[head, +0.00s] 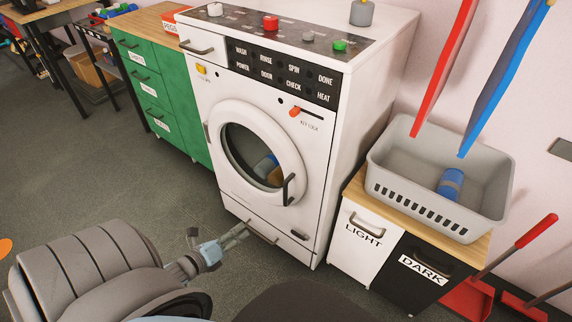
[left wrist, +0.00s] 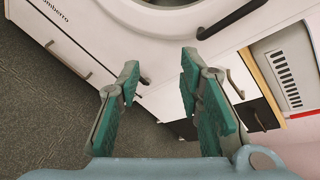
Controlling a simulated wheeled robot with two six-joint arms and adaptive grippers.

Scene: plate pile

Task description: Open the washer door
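The white washer (head: 330,75) stands in the middle of the head view. Its round door (head: 224,118) sits flush with the front and looks closed, with something blue and brown behind the glass. A dark bar handle (head: 288,189) is on the door's right side; it also shows in the left wrist view as a dark handle (left wrist: 228,20). My left gripper (head: 222,240) is low in front of the washer, below and left of the handle, apart from it. In the left wrist view the green-padded fingers (left wrist: 160,68) are spread with nothing between them. My right gripper is in neither view.
A green drawer cabinet (head: 155,95) stands left of the washer. Light and dark hampers (head: 362,235) with a grey basket (head: 420,165) on top stand at the right. Red dustpans (head: 468,298) lie beyond. The grey floor (head: 90,165) at the left is clear.

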